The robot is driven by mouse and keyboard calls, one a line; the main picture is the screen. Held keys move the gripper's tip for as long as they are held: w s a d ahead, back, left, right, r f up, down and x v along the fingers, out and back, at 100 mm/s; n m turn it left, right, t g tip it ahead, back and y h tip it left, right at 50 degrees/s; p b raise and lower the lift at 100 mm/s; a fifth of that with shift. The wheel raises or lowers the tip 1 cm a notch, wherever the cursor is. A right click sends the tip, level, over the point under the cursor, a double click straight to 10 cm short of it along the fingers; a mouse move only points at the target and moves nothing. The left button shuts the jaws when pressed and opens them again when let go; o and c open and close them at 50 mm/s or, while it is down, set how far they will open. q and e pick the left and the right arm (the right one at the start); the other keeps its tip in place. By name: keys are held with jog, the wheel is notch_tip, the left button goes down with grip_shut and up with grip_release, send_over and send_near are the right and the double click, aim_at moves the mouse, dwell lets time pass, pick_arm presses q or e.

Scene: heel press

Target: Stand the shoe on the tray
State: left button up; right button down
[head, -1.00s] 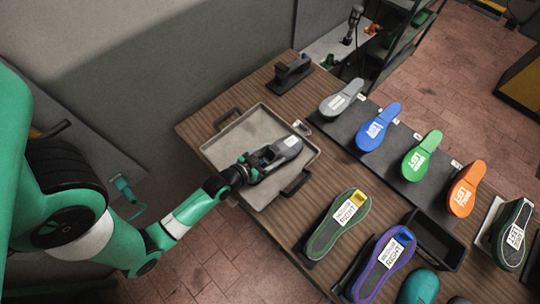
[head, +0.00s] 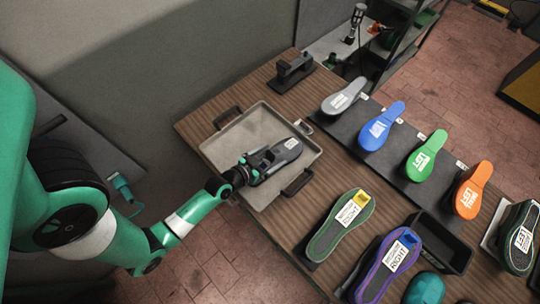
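A dark grey shoe (head: 283,153) with a white label near its right end is at the right side of the grey metal tray (head: 233,147). It looks sole-down on or just above the tray floor; contact is too small to make out. My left gripper (head: 260,165) is at the shoe's left end, over the tray. It covers that end, and whether its fingers are closed on the shoe or apart does not show clearly. My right gripper is not in view.
Grey, blue (head: 381,127), green and orange insoles line a dark mat on the right. Labelled shoe soles (head: 340,225) and a black bin (head: 440,240) are nearer the front. A black device (head: 294,70) stands behind the tray. Tray handles stick out at two sides.

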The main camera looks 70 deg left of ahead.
pick_arm(q)
jog(key=b+v, duration=0.2)
jog(key=v, duration=0.9)
jog(key=shift+s, duration=0.2)
jog(key=shift+s+d+r, duration=0.2)
jog(key=shift+r, duration=0.2)
jog(key=shift+w, duration=0.1)
